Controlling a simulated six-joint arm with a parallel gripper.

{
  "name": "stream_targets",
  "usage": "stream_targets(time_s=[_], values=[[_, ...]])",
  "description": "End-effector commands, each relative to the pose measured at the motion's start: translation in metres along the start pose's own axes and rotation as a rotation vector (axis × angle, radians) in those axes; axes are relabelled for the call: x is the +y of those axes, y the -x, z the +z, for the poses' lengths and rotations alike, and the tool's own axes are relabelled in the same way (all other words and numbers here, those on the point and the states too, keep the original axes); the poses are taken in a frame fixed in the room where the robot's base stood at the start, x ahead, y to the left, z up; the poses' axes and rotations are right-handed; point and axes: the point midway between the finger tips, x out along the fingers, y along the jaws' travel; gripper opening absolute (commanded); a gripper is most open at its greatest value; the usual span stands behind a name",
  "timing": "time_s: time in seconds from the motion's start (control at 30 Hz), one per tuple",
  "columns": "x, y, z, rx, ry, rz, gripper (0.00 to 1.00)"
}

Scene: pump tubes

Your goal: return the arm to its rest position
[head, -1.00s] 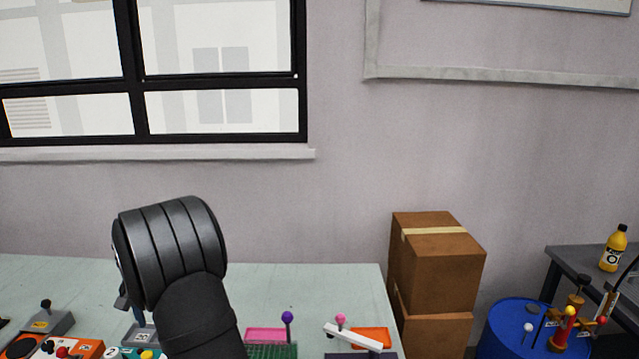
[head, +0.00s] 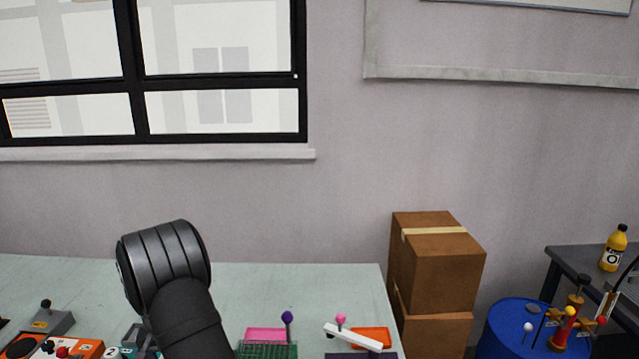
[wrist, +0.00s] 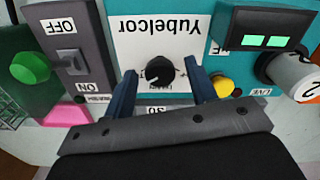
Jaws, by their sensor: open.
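My gripper (wrist: 166,92) shows in the wrist view with its two blue fingers apart and nothing between them. In the head view my dark arm rises over the pale table at the lower left, and my gripper is out of sight there.
Cardboard boxes (head: 440,270), a blue drum (head: 500,325) and a yellow bottle (head: 613,250) stand to the right.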

Motion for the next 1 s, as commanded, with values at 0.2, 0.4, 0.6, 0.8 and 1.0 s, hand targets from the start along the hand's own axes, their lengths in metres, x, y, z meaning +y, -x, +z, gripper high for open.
stream_targets(time_s=[0.2,0.4,0.6,0.8,1.0], values=[[-0.0001,0.0014,-0.0002,0.001,0.177,0.000,0.52],[-0.0001,0.0016,-0.0001,0.000,0.339,0.000,0.52],[-0.0001,0.0017,-0.0001,0.000,0.500,0.000,0.52],[-0.0001,0.0018,-0.0001,0.000,0.660,0.000,0.52],[-0.0001,0.0019,-0.0001,0.000,0.820,0.000,0.52]])
